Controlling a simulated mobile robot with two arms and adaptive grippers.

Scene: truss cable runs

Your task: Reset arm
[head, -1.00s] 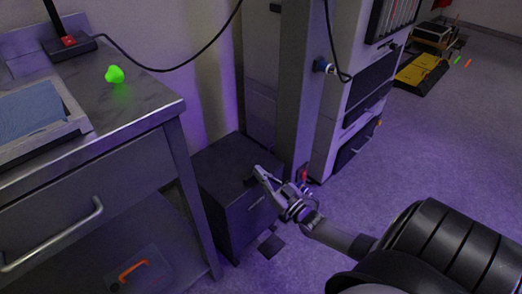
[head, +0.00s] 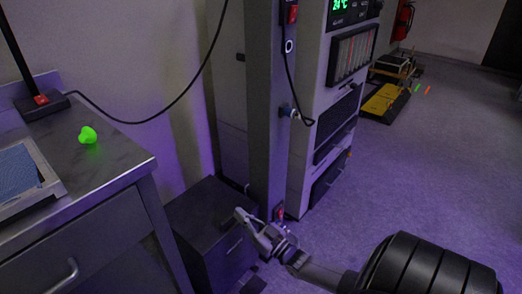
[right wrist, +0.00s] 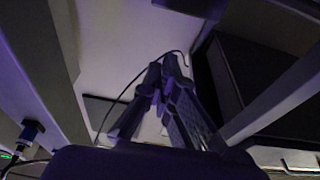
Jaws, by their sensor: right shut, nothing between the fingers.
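My right gripper (head: 240,214) shows in the head view at the end of my arm, which comes in from the lower right. It is shut and empty, in front of a low dark cabinet (head: 205,208) in the picture; the gap between them is hard to judge. In the right wrist view, its fingers (right wrist: 168,66) come together at their tips with nothing between them. My left gripper is not in view.
A metal workbench (head: 100,165) with a bright green lump (head: 88,134) stands at left. A grey post (head: 267,120) and equipment rack (head: 325,110) rise behind my gripper. A black cable (head: 165,112) hangs between bench and post. Floor (head: 420,180) at right is open.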

